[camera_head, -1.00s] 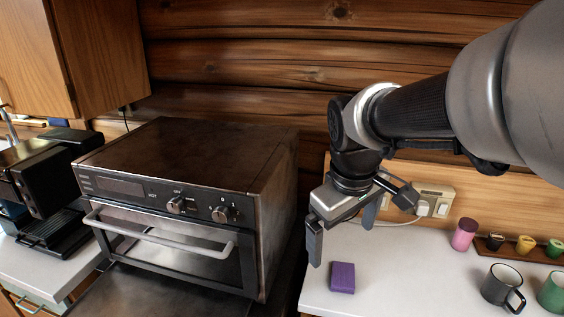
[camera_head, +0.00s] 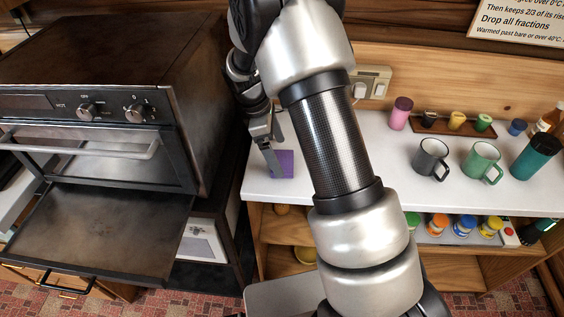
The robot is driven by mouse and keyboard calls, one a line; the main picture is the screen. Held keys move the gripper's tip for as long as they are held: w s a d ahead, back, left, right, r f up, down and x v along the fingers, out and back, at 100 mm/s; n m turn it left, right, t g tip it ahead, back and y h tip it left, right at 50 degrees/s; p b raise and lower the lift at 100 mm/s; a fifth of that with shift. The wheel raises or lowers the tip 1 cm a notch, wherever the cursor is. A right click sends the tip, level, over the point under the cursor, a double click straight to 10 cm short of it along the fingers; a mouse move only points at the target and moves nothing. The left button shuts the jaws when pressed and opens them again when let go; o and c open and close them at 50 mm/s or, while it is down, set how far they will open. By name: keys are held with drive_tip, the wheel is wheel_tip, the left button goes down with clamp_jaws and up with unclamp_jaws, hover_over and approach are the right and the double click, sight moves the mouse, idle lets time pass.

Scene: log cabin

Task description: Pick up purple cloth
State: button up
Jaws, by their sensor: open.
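My arm hides the counter just right of the cloth. I cannot tell whether the fingertips touch the cloth or hover above it.
The oven (camera_head: 110,110) stands close on the left with its door (camera_head: 95,235) lowered. A grey mug (camera_head: 431,158), a green mug (camera_head: 482,161) and a dark green tumbler (camera_head: 535,156) stand on the counter (camera_head: 400,180) at right. Jars fill the shelf below.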

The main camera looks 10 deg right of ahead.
sight(282, 161)
drive_tip(key=x, duration=0.3)
drive_tip(key=shift+w+f, duration=0.1)
drive_tip(key=shift+w, duration=0.05)
drive_tip(key=shift+c, duration=0.4)
drive_tip(key=c, duration=1)
drive_tip(key=shift+c, duration=0.2)
wheel_tip(282, 161, up, 10)
